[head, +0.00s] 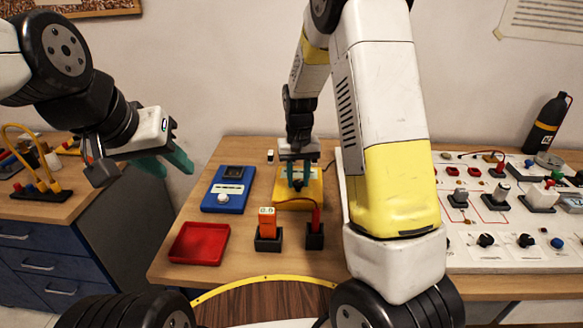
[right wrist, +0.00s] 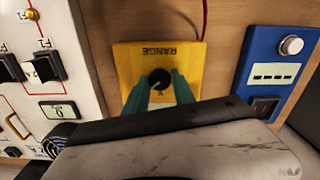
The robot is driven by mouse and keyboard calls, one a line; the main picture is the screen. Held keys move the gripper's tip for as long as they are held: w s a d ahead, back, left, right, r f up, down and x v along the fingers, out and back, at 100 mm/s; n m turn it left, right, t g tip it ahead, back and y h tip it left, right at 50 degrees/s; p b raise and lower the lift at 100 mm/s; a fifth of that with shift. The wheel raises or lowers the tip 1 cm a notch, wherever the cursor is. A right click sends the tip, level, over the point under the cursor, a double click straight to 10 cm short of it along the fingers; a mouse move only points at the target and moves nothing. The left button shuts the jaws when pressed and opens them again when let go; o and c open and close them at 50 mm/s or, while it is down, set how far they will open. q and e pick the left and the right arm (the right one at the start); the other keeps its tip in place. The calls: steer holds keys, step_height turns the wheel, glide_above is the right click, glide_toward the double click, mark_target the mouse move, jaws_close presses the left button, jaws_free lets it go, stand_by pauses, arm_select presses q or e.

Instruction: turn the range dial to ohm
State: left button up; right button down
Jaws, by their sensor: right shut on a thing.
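The yellow range box (head: 297,200) lies on the wooden table below my right arm, and in the right wrist view its RANGE label is upside down. The black range dial (right wrist: 160,78) sits in the middle of the box, with a light pointer mark; the setting it points at is not readable. My right gripper (right wrist: 159,88) has its teal fingers on either side of the dial and is shut on it.
A blue meter (head: 224,204) lies left of the box and a red tray (head: 198,244) nearer the front. An orange tester (head: 267,224) and a red-lead probe holder (head: 315,238) stand close in front. A white panel (head: 470,241) with switches is at right.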

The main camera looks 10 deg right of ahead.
mark_target(298, 182)
stand_by(0.3)
steer(key=c, duration=1.1)
jaws_free()
steer(key=shift+o, duration=0.2)
step_height(298, 182, up, 7)
steer(key=shift+r, duration=0.45)
steer(key=shift+r, duration=0.1)
steer(key=s+d+r+t+y, duration=0.1)
steer(key=s+r+t, duration=0.2)
steer(key=s+r, duration=0.4)
steer(key=s+d+r+t+y, duration=0.1)
steer(key=s+r, duration=0.6)
steer(key=s, duration=0.9)
steer(key=shift+d+r+n+t, duration=0.3)
steer(key=shift+d+t, duration=0.15)
steer(key=shift+t, duration=0.65)
